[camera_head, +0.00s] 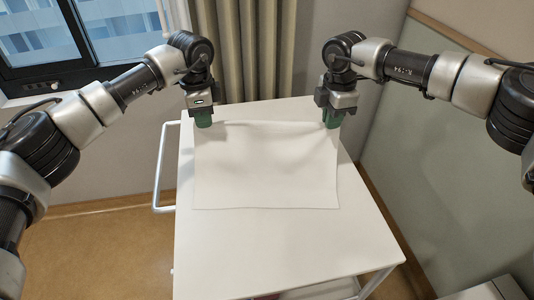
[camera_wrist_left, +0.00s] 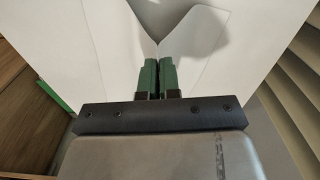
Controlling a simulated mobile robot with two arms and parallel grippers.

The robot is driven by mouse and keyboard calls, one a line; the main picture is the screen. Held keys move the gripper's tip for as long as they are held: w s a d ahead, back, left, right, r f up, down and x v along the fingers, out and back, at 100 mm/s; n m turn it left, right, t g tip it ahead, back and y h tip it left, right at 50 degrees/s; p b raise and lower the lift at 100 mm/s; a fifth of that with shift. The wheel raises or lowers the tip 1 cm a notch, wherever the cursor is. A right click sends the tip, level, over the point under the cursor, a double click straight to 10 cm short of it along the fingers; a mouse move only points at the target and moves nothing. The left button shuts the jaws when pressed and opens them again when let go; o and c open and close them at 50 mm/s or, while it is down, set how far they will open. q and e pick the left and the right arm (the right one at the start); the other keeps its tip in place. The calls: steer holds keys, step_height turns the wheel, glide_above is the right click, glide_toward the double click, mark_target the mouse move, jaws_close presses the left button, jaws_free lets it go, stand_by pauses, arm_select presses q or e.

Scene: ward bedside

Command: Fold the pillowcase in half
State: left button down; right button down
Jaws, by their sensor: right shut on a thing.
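The white pillowcase (camera_head: 265,180) lies spread as a rough rectangle on the white table top, its near part flat and its far edge slightly rippled. My left gripper (camera_head: 204,123) is at its far left corner; in the left wrist view the green fingers (camera_wrist_left: 158,62) are close together and the pillowcase (camera_wrist_left: 192,62) gathers into a crease at their tips. My right gripper (camera_head: 332,123) is shut on the pillowcase at its far right corner, where the cloth is slightly raised. The cloth between the right fingertips is mostly hidden.
The white table (camera_head: 285,255) has a bare area in front of the pillowcase and narrow bare strips beside it. A white rail (camera_head: 158,170) sticks out at its left. A curtain (camera_head: 237,50) hangs behind, and a wall panel (camera_head: 430,150) stands close at the right.

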step_height(320, 180, up, 13)
steer(key=p, duration=1.1)
steer(key=shift+w+a+f, duration=0.1)
steer(key=shift+w+f, duration=0.05)
